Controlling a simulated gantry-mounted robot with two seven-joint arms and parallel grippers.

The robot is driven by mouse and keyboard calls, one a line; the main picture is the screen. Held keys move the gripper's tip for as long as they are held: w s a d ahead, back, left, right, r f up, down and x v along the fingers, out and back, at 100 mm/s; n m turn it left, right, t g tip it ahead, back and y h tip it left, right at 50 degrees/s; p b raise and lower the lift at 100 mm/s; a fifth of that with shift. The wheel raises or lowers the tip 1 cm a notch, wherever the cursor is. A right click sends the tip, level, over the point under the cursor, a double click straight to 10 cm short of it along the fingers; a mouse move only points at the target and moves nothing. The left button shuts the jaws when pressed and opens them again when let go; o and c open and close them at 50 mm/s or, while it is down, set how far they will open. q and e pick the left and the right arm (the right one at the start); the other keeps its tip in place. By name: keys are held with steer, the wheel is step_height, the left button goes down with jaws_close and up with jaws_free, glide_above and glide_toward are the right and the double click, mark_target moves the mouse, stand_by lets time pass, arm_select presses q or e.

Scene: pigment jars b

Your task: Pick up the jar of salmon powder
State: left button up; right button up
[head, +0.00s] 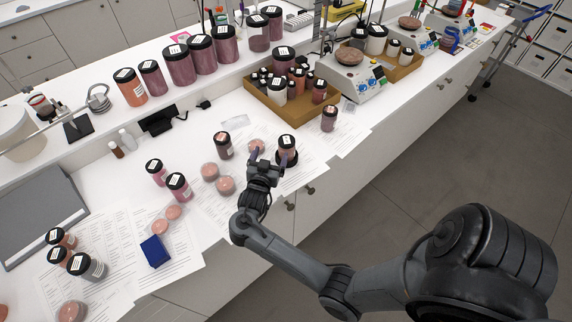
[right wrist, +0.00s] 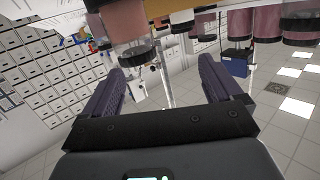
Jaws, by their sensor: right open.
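A black-lidded jar of salmon-pink powder (head: 287,144) stands on papers near the bench's front edge. My right gripper (head: 270,156) is open beside it, with one finger overlapping the jar's lower part in the head view. In the right wrist view, which is upside down, the open fingers (right wrist: 163,85) have nothing clamped between them. A pinkish jar with a dark lid (right wrist: 128,28) shows beyond them, left of centre. I cannot tell whether a finger touches the jar. Labels are too small to read. My left gripper is not in view.
A dark-lidded jar (head: 223,146) stands left of my gripper and another (head: 329,118) right of it. Pink dishes (head: 225,185) lie to the left. A cardboard tray (head: 262,103) of jars is behind. A blue box (head: 155,251) lies front left.

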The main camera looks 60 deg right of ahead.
mark_target(288, 137)
steer(key=g+h, duration=0.1)
steer(key=s+d+m+g+h+b, duration=0.1)
steer(key=shift+s+f+m+g+b, duration=0.2)
steer(key=shift+s+m+g+b, duration=0.05)
steer(key=shift+m+g+b, duration=0.05)
steer(key=d, duration=0.3)
steer(key=shift+w+d+r, duration=0.1)
steer(key=shift+w+d, duration=0.1)
steer(key=shift+d, duration=0.05)
steer(key=shift+w+d+f+p, duration=0.1)
steer(key=shift+w+d+p, duration=0.1)
steer(key=shift+d, duration=1.45)
steer(key=shift+w+d+f+p, duration=0.1)
steer(key=shift+d+p, duration=0.05)
steer(key=shift+d, duration=1.45)
steer(key=c, duration=1.6)
steer(key=shift+c, duration=0.2)
